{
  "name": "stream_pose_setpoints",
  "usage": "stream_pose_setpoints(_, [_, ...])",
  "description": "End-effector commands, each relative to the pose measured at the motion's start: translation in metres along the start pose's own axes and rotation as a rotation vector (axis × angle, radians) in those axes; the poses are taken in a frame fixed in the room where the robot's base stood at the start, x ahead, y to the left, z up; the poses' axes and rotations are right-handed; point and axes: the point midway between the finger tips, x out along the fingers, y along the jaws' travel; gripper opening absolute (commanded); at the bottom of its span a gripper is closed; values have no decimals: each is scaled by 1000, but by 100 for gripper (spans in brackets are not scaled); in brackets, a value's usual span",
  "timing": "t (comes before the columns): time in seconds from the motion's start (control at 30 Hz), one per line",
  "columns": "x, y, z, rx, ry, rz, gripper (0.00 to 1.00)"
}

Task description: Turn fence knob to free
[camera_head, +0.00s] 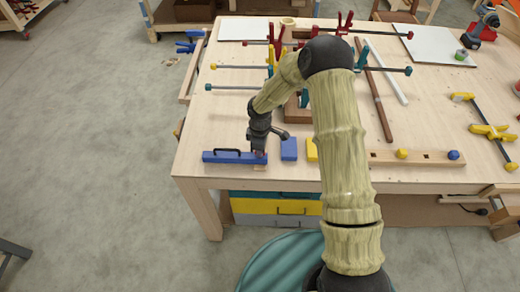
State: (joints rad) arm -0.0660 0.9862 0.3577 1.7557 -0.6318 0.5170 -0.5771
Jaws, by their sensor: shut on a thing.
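The fence seems to be the long blue block (228,157) with a black bar handle, lying along the table's front edge at the left. My gripper (259,151) points down at the block's right end. It is shut on a small part there, seemingly the fence knob. The jaws hide most of that part, so its shape and turn position cannot be told.
A short blue block (289,149) and a yellow block (311,150) stand just right of my gripper. A wooden rail (428,158) with a yellow and a blue knob lies farther right. Several bar clamps (240,67) lie behind on the wooden table (215,115).

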Motion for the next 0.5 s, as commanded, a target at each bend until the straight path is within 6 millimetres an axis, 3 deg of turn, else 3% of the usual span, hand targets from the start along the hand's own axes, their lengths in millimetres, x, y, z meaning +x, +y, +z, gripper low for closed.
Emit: stream_pose_setpoints(0.5, [-1,1,0,-141,0,3,0])
